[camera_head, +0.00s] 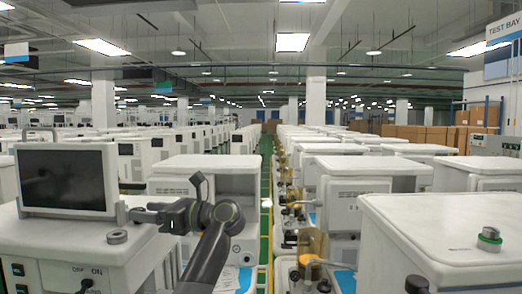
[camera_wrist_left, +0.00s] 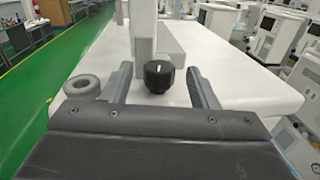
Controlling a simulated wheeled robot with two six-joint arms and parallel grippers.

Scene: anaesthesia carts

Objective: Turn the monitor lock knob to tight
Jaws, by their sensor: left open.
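The monitor (camera_head: 66,181) stands on the cart at the left of the head view, with a dark screen. In the left wrist view the black lock knob (camera_wrist_left: 158,77) has a white mark on top, beside the white monitor post (camera_wrist_left: 143,32). My left gripper (camera_head: 142,213) reaches left to the monitor's right side. In the wrist view its two fingers are open, one on each side of the knob, with a visible gap to each. The knob cannot be made out in the head view. My right gripper is not in view.
A grey ring (camera_head: 117,236) lies on the white cart top (camera_head: 75,240), left of the fingers in the wrist view. A cart (camera_head: 440,225) with a green-topped fitting (camera_head: 489,238) stands at the right. Many carts fill the hall behind. A green floor strip (camera_head: 266,190) runs between the rows.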

